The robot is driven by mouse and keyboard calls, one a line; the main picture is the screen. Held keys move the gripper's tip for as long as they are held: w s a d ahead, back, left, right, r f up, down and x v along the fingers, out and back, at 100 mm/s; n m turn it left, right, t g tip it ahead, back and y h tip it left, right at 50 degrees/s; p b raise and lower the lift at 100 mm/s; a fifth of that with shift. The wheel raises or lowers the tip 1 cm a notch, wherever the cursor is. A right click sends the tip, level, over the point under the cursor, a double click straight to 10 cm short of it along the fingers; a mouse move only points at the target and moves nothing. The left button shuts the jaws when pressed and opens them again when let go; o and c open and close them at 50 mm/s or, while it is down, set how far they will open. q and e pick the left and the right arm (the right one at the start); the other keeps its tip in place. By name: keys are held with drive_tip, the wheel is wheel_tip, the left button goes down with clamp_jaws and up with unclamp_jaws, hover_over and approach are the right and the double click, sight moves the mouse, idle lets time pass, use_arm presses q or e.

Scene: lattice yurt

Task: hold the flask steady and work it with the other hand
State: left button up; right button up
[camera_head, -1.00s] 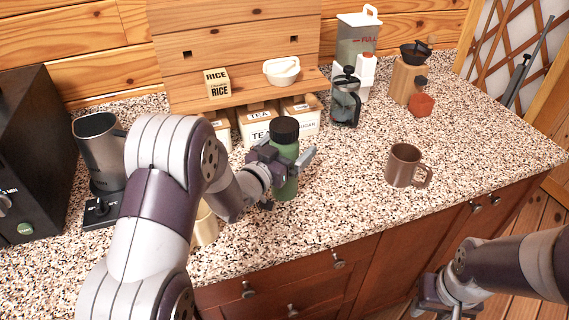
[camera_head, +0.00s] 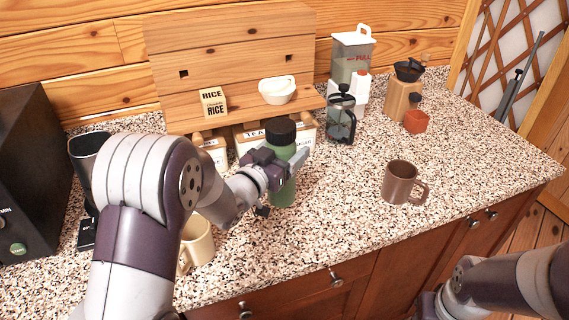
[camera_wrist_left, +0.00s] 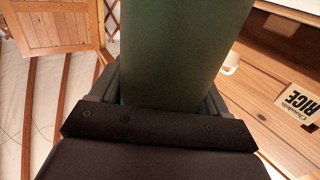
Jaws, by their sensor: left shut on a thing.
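The green flask (camera_head: 284,190) with its black cap (camera_head: 281,131) stands upright in the middle of the head view, in front of the tea box. My left gripper (camera_head: 283,166) is shut around its body below the cap. In the left wrist view the flask's green side (camera_wrist_left: 178,50) fills the space between the fingers. I cannot tell whether its base touches the counter. My right gripper (camera_head: 428,306) is low at the right, in front of the cabinet and away from the flask. Its fingers are mostly cut off by the frame edge.
A brown mug (camera_head: 400,182) stands right of the flask on the speckled counter (camera_head: 345,215). A cream mug (camera_head: 198,246) is partly behind my left arm. A French press (camera_head: 341,118) and a coffee grinder (camera_head: 402,95) stand at the back. Counter between flask and brown mug is clear.

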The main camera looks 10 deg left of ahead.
use_arm(q)
drive_tip(key=s+d+r, duration=0.6)
drive_tip(key=s+d, duration=0.1)
drive_tip(key=d, duration=0.1)
drive_tip(key=shift+s+d+r+b, duration=0.25)
drive_tip(key=shift+s+b, duration=0.1)
drive_tip(key=shift+b, duration=0.1)
